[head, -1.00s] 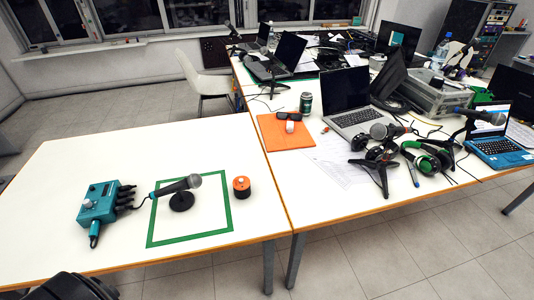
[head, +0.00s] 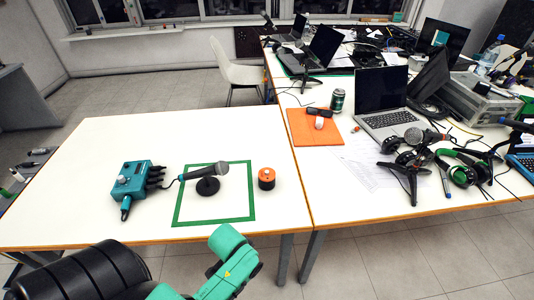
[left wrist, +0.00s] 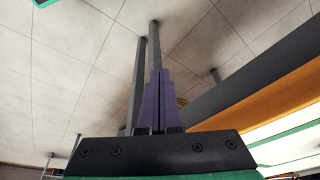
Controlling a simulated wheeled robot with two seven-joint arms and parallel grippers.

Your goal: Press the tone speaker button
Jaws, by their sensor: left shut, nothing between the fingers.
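A small orange and black cylinder (head: 266,179) with a light knob on top stands on the white table, just right of a green tape square (head: 253,190). A teal box (head: 132,183) with a knob and black finger-like parts lies to the left. I cannot tell for sure which is the tone speaker. A microphone (head: 208,181) on a round black stand is inside the square. My left gripper (left wrist: 158,74) is shut and empty in the left wrist view, low beside the table's edge. In the head view only my left arm shows, in front of the table. My right gripper is out of view.
The white table's wooden front edge (head: 160,239) lies beyond my left arm. A second table at right holds an orange mat (head: 314,127), a can (head: 337,101), a laptop (head: 385,104), microphones and green headphones (head: 461,168). The white table's back half is clear.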

